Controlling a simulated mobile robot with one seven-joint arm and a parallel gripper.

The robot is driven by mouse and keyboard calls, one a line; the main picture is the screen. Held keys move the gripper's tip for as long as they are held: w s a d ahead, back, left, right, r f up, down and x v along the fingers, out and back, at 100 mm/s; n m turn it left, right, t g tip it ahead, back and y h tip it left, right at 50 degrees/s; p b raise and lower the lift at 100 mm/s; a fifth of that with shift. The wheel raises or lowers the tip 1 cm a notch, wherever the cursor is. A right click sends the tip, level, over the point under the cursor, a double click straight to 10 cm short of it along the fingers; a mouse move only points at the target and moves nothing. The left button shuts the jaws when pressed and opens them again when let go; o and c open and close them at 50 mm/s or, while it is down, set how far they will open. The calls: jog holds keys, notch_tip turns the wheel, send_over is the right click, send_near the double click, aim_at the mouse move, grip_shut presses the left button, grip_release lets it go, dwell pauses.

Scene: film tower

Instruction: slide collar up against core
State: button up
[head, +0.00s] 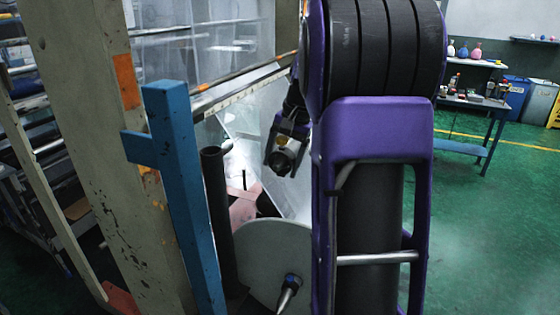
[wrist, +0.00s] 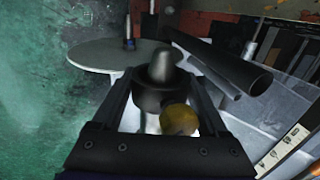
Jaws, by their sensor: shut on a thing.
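In the wrist view, my gripper (wrist: 158,82) is shut on a dark round collar (wrist: 155,99) with a grey rounded stub (wrist: 160,66) standing out of its far side. A yellow rounded piece (wrist: 180,120) shows between the fingers, close to the collar. A long black tube (wrist: 235,68), which looks like the core, lies beyond the fingertips to the right. In the head view this tube (head: 216,195) stands left of the grey disc. I cannot tell whether collar and tube touch; a gap shows in the wrist view.
A large grey disc (head: 268,253) with a spindle (head: 290,290) stands below my arm; the disc also shows in the wrist view (wrist: 100,55). A blue post (head: 180,190) and a beige frame (head: 95,130) stand close at left. Green floor (head: 490,210) is clear at right.

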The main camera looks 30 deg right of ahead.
aim_at(290, 146)
jog(key=shift+w+d+p, duration=0.85)
jog(key=shift+d, duration=0.25)
jog(key=shift+w+r, duration=0.1)
jog(key=shift+w+d+p, duration=0.2)
jog(key=shift+d+p, duration=0.15)
jog(key=shift+p, duration=0.05)
jog(key=w+d, duration=0.2)
jog(key=d, duration=0.1)
jog(key=shift+w+d, duration=0.25)
jog(key=shift+w, duration=0.15)
jog(key=o, duration=1.6)
jog(key=shift+c, duration=0.2)
jog(key=shift+f, duration=0.2)
jog(key=shift+s+r, duration=0.1)
jog(key=v, duration=1.7)
